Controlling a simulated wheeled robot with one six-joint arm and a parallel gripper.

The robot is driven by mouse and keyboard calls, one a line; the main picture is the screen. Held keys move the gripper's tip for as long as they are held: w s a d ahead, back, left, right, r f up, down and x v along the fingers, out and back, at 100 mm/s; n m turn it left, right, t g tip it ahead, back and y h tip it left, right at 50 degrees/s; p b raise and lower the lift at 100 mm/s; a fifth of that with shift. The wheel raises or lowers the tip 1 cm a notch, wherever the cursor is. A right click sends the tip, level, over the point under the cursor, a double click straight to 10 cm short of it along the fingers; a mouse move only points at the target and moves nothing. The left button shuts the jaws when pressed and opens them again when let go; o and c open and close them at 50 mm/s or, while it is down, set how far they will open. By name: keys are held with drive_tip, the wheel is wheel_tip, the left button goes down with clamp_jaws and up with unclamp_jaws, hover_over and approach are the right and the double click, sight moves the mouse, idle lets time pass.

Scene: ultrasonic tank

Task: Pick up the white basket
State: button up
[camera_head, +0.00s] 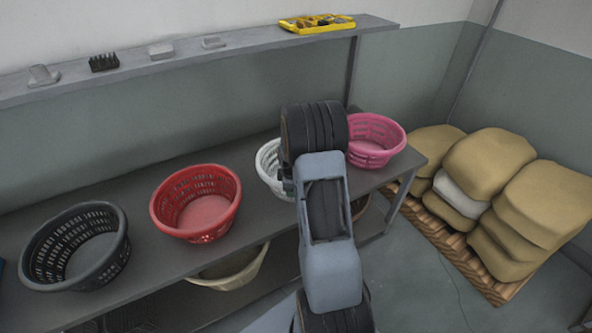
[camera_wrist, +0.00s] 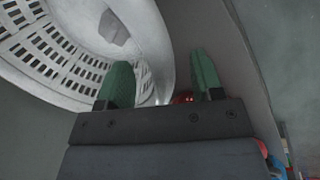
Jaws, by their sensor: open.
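The white basket (camera_head: 268,163) stands on the grey table, between the red and pink baskets. My arm hides much of it in the head view. In the wrist view the white basket (camera_wrist: 60,50) fills the upper left, with its slotted wall and smooth rim showing. My gripper (camera_wrist: 163,75) is open, with two green fingers. The left finger overlaps the basket's inside and the right finger lies over the grey area outside it. The basket's rim appears between the fingers; I cannot tell whether they touch it.
A red basket (camera_head: 160,209) and a black basket (camera_head: 124,246) stand left on the table (camera_head: 140,195). A pink basket (camera_head: 374,128) is close on the right. A shelf (camera_head: 215,58) with small items runs above. Sacks (camera_head: 490,160) lie on a pallet at right.

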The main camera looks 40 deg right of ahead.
drive_tip(key=shift+p+x, duration=0.3)
drive_tip(key=shift+x, duration=1.65)
drive_tip(key=shift+d, duration=0.1)
clamp_jaws()
